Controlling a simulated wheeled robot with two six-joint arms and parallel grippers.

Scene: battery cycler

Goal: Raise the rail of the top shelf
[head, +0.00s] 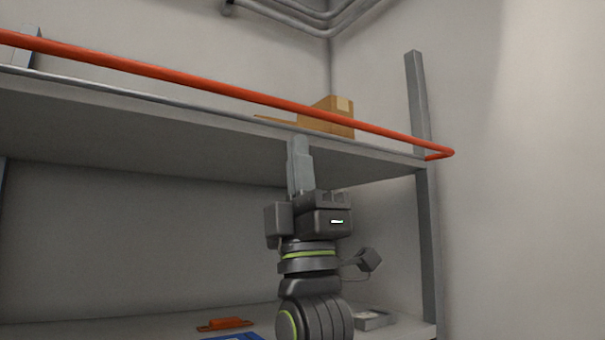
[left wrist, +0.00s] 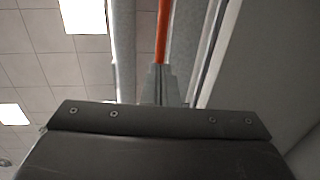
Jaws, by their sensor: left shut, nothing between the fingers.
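The orange rail (head: 235,93) runs along the front of the top shelf (head: 180,135), above the shelf's front edge, and bends back at its right end near the right post. It also shows in the left wrist view (left wrist: 163,30) as an orange strip beyond the fingertips. My left gripper (head: 298,142) points up with its fingers shut and empty. In the head view its tips overlap the shelf's front edge, below the rail. In the left wrist view the fingertips (left wrist: 158,72) are together in line with the rail. I cannot tell whether they touch it. My right gripper is not in view.
A cardboard box (head: 330,115) stands on the top shelf behind the rail. A grey post (head: 416,100) rises at the right end. The lower shelf holds an orange item (head: 225,323) and a small grey box (head: 374,319). Pipes (head: 300,14) run along the wall above.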

